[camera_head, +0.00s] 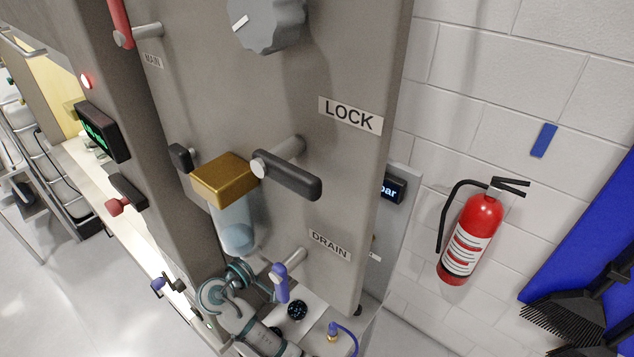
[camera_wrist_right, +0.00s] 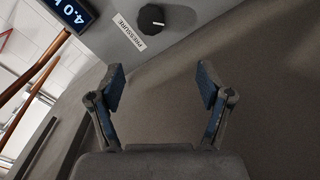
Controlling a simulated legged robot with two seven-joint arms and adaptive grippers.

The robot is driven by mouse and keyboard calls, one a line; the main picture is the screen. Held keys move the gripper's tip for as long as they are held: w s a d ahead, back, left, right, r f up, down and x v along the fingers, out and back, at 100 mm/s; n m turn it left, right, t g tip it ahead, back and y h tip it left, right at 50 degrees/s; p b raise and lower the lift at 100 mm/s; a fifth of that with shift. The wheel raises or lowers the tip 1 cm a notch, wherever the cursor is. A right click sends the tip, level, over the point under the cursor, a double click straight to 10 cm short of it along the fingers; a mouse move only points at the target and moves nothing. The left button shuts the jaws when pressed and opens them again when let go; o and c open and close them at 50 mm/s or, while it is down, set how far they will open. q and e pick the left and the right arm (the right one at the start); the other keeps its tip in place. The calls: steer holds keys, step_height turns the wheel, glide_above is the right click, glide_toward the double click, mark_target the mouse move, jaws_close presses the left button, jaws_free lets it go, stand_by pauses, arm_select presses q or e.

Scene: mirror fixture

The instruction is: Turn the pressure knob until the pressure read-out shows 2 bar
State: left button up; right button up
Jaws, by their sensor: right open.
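The pressure knob (camera_wrist_right: 152,18) is a round dark knob with a pale pointer mark, at the top of the right wrist view. A white PRESSURE label (camera_wrist_right: 128,32) is beside it. The pressure read-out (camera_wrist_right: 72,14) is a dark display at the upper left, showing 4.0 in light digits, its unit cut off. In the head view the read-out (camera_head: 392,189) is partly hidden behind the panel edge, with only "bar" legible. My right gripper (camera_wrist_right: 162,85) is open and empty, its blue-padded fingers apart and below the knob in the picture, not touching it. My left gripper is not seen.
A tall grey panel (camera_head: 345,185) carries a large grey knob (camera_head: 268,22), a black LOCK handle (camera_head: 290,176), a brass-topped bowl (camera_head: 225,180) and a purple DRAIN lever (camera_head: 281,283). A fire extinguisher (camera_head: 472,238) is against the white wall. Copper-coloured pipes (camera_wrist_right: 38,66) run left of the right gripper.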

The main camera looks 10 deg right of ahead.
steer(key=p+x, duration=0.1)
steer(key=x, duration=0.4)
steer(key=p+x, duration=0.2)
steer(key=x, duration=0.4)
steer(key=s+p+x, duration=0.1)
steer(key=x, duration=0.4)
steer(key=shift+d+r, duration=0.4)
steer(key=shift+d, duration=0.15)
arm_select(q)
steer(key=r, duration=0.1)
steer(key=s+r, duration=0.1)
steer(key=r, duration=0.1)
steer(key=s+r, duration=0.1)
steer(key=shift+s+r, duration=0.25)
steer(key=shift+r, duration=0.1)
arm_select(e)
steer(key=c, duration=1.2)
